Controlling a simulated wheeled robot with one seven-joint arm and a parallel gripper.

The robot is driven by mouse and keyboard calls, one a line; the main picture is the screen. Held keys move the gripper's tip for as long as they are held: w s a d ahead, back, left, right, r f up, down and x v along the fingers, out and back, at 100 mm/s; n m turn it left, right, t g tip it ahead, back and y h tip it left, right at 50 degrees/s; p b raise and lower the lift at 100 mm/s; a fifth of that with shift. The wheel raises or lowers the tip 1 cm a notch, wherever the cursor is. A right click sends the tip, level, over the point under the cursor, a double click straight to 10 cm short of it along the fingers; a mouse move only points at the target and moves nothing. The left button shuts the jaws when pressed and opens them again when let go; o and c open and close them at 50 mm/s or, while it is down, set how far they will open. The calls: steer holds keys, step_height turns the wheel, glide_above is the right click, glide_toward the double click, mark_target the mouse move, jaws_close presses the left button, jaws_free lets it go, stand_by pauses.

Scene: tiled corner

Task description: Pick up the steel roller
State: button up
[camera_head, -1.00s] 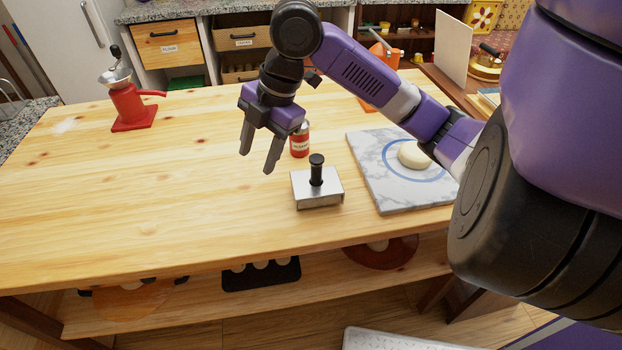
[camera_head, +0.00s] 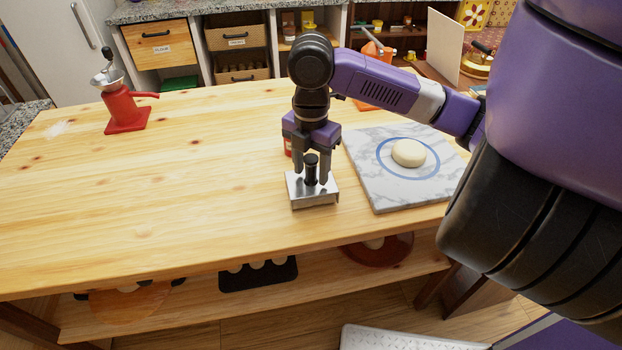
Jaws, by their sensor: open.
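The steel tool that fits the name steel roller (camera_head: 318,197) is a low, box-shaped metal block with an upright black knob handle. It stands on the wooden table near the front edge; no rolling part shows. My gripper (camera_head: 311,178) points straight down over it, open. Its two fingers stand to the left and right of the black handle, with the fingertips low, close to the block's top. I cannot tell whether either finger touches the handle. The handle stands in front of part of the gripper.
A marble board (camera_head: 374,184) with a pale dough round (camera_head: 408,153) lies just right of the block. A red can (camera_head: 287,147) is mostly hidden behind my gripper. A red grinder (camera_head: 124,108) stands at the back left.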

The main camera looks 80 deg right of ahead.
steer(key=shift+f, duration=0.2)
jaws_close()
steer(key=shift+r, duration=0.1)
stand_by(1.2)
